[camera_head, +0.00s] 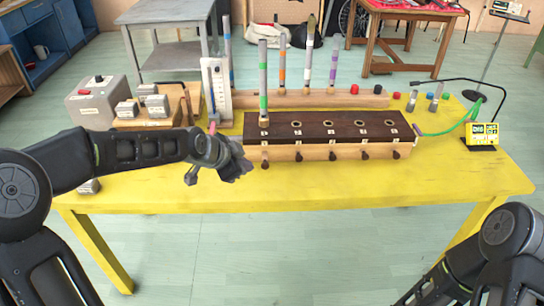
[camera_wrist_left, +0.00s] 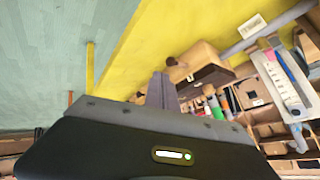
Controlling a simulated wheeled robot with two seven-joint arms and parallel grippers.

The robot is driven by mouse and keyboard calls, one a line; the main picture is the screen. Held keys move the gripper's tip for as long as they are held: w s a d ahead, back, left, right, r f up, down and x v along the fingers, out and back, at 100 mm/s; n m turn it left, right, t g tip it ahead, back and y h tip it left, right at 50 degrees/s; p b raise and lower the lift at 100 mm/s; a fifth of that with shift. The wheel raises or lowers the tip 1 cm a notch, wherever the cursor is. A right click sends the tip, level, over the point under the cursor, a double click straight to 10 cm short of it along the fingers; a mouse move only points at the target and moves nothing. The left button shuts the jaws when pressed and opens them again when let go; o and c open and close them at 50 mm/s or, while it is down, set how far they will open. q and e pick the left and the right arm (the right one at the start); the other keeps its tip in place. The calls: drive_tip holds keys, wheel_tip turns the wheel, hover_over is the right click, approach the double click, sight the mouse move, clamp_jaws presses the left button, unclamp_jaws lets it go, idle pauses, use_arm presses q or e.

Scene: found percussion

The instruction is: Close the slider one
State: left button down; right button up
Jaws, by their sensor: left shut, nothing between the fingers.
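A wooden box with a dark top (camera_head: 330,126) and several numbered holes stands on the yellow table. A row of dark knobs runs along its front. The leftmost knob, slider one (camera_head: 265,161), is at the box's front left corner; a front knob also shows in the left wrist view (camera_wrist_left: 176,62). A grey tube with green bands (camera_head: 263,85) stands upright in the leftmost hole. My left gripper (camera_head: 238,170) is shut and empty, just left of slider one; its closed fingers (camera_wrist_left: 162,92) point toward the knob with a small apparent gap. My right gripper is out of view.
A white gauge (camera_head: 217,90) and grey blocks on a wooden stand (camera_head: 160,108) are left behind my gripper. A wooden rack (camera_head: 320,98) with upright tubes stands behind the box. A yellow display (camera_head: 482,135) stands at right. The front table strip (camera_head: 390,185) is clear.

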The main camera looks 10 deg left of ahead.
sight(265, 164)
use_arm(q)
drive_tip(key=w+d+f+m, duration=0.1)
drive_tip(key=f, duration=0.2)
drive_tip(key=w+d+f+m, duration=0.1)
drive_tip(key=f, duration=0.1)
drive_tip(key=w+d+f+m, duration=0.1)
drive_tip(key=w+f, duration=0.1)
drive_tip(key=f, duration=0.1)
drive_tip(key=shift+d+f+g, duration=0.1)
drive_tip(key=shift+f+g, duration=0.2)
drive_tip(key=shift+g, duration=0.1)
drive_tip(key=w, duration=0.1)
drive_tip(key=w+p, duration=0.1)
drive_tip(key=w, duration=0.1)
drive_tip(key=shift+w+a+r, duration=0.1)
drive_tip(key=shift+w+a, duration=0.1)
drive_tip(key=shift+a, duration=0.15)
drive_tip(key=shift+w+a+p, duration=0.1)
drive_tip(key=shift+w+p, duration=0.2)
drive_tip(key=shift+w, duration=0.05)
